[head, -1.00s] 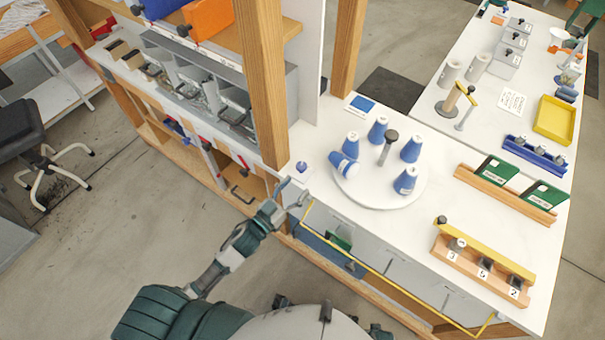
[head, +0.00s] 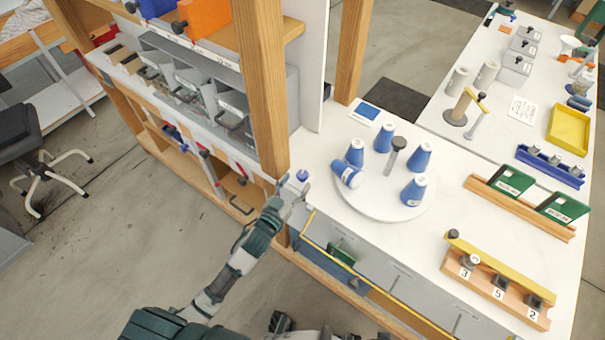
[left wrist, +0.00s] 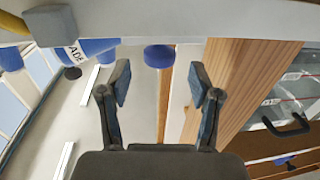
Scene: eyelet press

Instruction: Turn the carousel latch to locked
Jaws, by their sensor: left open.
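The white round carousel (head: 385,205) stands on the white bench with several blue, white-topped bottles on it. One bottle (head: 347,175) lies tipped at its left side. A small blue knob (head: 302,175), perhaps the latch, sits on the bench left of the carousel. Whether it is locked cannot be told. My left gripper (head: 298,187) is open and empty, close to the knob at the bench's front corner. In the left wrist view the blue knob (left wrist: 159,56) shows between and beyond the open fingers (left wrist: 158,88), with no contact seen. My right gripper is out of view.
A wooden post (head: 260,90) and grey bins (head: 225,105) stand close left of the knob. A grey-topped post (head: 397,150) rises from the carousel's middle. A wooden rack with a yellow bar (head: 500,272) is at the front right. The bench between is clear.

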